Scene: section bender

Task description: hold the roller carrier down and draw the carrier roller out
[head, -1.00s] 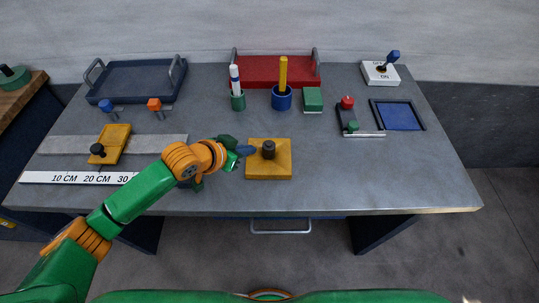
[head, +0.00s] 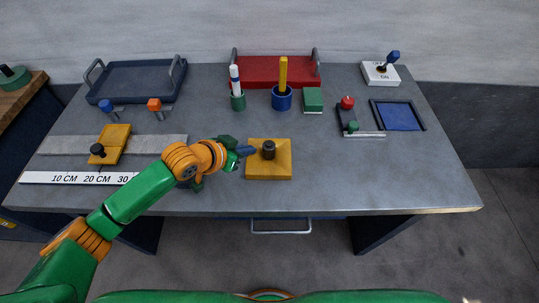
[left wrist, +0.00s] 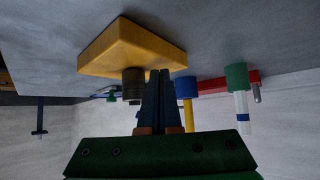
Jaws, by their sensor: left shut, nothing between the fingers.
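The roller carrier, a yellow block (head: 281,171), sits on the grey bench near its front edge. The carrier roller, a short dark cylinder (head: 268,149), stands upright on the block's middle. Both also show in the left wrist view, the yellow block (left wrist: 130,48) and the dark roller (left wrist: 133,84). My left gripper (head: 247,150) is shut and empty, its fingertips just left of the roller, over the block's left edge. In the left wrist view the closed fingers (left wrist: 161,95) appear right beside the roller; whether they touch it I cannot tell. My right gripper is out of view.
A yellow slider with a black knob (head: 113,143) lies across a flat bar on the left, behind a centimetre scale (head: 60,177). A blue cup (head: 282,101), green cup (head: 238,102) and red tray (head: 263,73) stand behind.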

